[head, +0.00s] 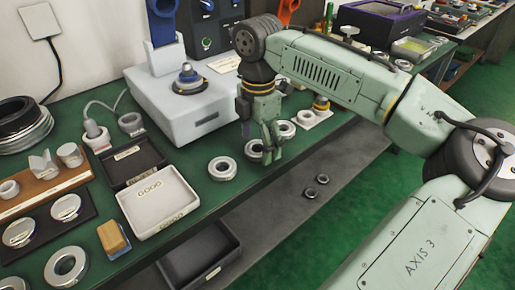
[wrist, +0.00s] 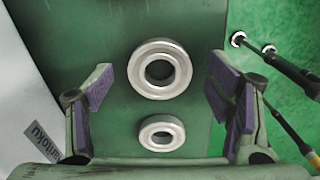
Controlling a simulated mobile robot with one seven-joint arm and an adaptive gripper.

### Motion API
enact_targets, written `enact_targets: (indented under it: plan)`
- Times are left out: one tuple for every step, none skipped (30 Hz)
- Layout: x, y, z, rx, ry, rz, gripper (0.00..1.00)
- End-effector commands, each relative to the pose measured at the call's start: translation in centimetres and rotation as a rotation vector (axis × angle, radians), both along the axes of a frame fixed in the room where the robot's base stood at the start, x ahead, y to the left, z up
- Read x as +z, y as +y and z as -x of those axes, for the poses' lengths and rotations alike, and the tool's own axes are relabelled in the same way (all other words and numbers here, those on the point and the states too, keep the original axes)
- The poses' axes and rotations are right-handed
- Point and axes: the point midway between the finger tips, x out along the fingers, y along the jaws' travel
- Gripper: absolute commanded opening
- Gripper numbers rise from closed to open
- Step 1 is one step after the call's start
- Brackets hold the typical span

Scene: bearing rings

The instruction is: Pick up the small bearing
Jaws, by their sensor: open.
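My gripper (head: 265,143) hangs over the front part of the green bench, fingers down. In the wrist view my gripper (wrist: 160,82) is open, with two pale metal bearing rings below. The smaller bearing (wrist: 162,132) lies flat toward the bottom of that view, nearer the palm side. A larger bearing (wrist: 160,68) lies flat above it in the picture, apart from it. Neither is held. In the head view one ring (head: 253,150) is partly hidden behind the fingers, another (head: 285,129) lies just to the right, and a further ring (head: 222,168) lies to the left.
A pale box-shaped instrument (head: 185,105) stands behind my gripper; its edge shows left in the wrist view (wrist: 30,110). A white tray (head: 160,205) stands left. The bench's front edge is close, with the green floor beyond.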

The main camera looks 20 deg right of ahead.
Motion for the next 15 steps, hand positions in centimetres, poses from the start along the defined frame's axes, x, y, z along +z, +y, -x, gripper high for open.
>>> enact_targets:
  plan:
    - [-0.24,-0.04,0.02,-0.001,0.000,0.001,0.74]
    - [-0.33,-0.03,0.01,-0.001,0.000,0.001,0.74]
    - [-0.39,-0.03,0.00,-0.001,-0.001,0.001,0.74]
    - [-0.40,-0.02,-0.01,-0.001,-0.001,0.001,0.74]
    - [-0.40,-0.02,-0.01,-0.001,-0.001,0.001,0.74]
    - [-0.39,-0.02,-0.01,-0.001,-0.001,0.001,0.74]
    - [-0.39,-0.01,-0.01,-0.001,-0.001,0.001,0.74]
    - [-0.38,-0.01,-0.01,-0.001,-0.001,0.001,0.74]
    - [-0.38,0.00,-0.02,-0.001,-0.001,0.001,0.71]
    - [-0.38,0.00,-0.02,-0.001,-0.001,0.001,0.69]
    - [-0.38,0.00,-0.02,-0.001,-0.001,0.001,0.67]
    - [-0.37,0.00,-0.02,-0.001,-0.001,0.001,0.65]
    - [-0.37,0.00,-0.02,-0.001,-0.001,0.001,0.63]
    - [-0.37,0.01,-0.02,-0.001,-0.001,0.001,0.61]
    - [-0.37,0.01,-0.02,-0.001,-0.001,0.001,0.58]
